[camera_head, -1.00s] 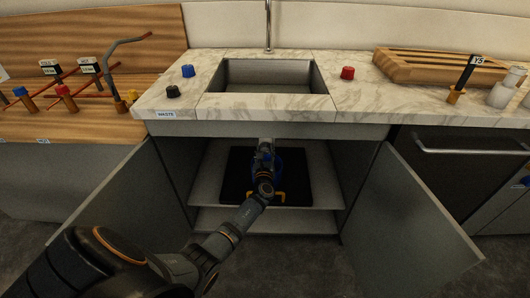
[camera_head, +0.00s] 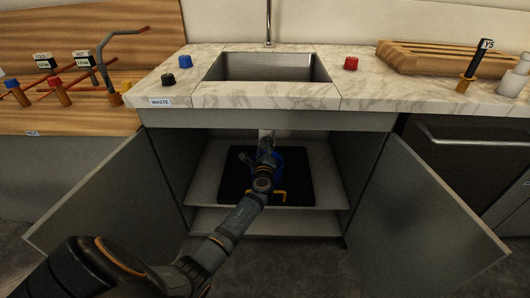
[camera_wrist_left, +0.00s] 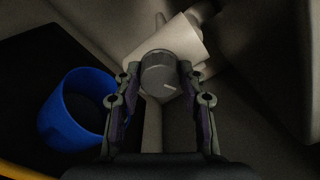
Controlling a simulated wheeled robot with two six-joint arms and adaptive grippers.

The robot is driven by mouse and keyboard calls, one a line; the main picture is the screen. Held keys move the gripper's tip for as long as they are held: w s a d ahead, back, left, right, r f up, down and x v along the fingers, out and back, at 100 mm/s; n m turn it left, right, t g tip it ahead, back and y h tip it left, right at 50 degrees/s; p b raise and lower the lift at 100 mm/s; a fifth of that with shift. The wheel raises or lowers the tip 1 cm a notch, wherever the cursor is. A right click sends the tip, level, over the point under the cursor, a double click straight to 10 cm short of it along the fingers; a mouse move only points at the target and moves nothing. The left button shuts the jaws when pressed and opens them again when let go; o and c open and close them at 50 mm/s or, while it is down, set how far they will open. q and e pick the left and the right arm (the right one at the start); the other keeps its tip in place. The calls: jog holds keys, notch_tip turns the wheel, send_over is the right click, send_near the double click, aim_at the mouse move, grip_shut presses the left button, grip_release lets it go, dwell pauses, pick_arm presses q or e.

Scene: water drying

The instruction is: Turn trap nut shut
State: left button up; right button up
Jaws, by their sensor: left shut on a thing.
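In the left wrist view the trap nut (camera_wrist_left: 159,76) is a dark grey ribbed knob with a pale line on its face. It sits at the end of a white pipe (camera_wrist_left: 160,42). My left gripper (camera_wrist_left: 158,84) has a finger on each side of the nut and is shut on it. In the head view my left arm reaches into the open cabinet under the sink, with the left gripper (camera_head: 265,158) below the white pipe. The nut itself is hidden by my arm there. My right gripper is not in view.
A blue cup-like container (camera_wrist_left: 76,110) stands left of the gripper on a black mat (camera_head: 297,188) on the cabinet floor. The left door (camera_head: 105,195) and right door (camera_head: 425,205) stand open. The sink (camera_head: 265,68) is above, with a red knob (camera_head: 351,63) beside it.

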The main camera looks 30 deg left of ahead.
pick_arm(q)
jog(key=shift+f+n+b, duration=0.3)
jog(key=shift+n+b, duration=0.05)
jog(key=shift+n, duration=0.25)
jog(key=n+b, duration=0.3)
jog(key=n, duration=0.1)
jog(key=n+b, duration=0.2)
jog(key=n, duration=0.1)
jog(key=shift+n+b, duration=0.55)
jog(key=shift+n, duration=0.05)
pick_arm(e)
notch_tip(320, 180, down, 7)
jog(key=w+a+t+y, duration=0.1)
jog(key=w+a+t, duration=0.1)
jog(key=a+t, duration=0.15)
pick_arm(q)
jog(key=shift+n+b, duration=0.7)
jog(key=shift+n, duration=0.3)
jog(key=shift+r+n+b, duration=0.1)
jog(key=shift+n+b, duration=0.35)
jog(key=shift+n, duration=0.25)
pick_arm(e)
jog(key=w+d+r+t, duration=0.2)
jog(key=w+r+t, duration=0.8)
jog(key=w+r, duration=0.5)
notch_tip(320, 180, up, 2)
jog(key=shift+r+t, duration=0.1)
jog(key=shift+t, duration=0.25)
pick_arm(q)
jog(key=o, duration=1.1)
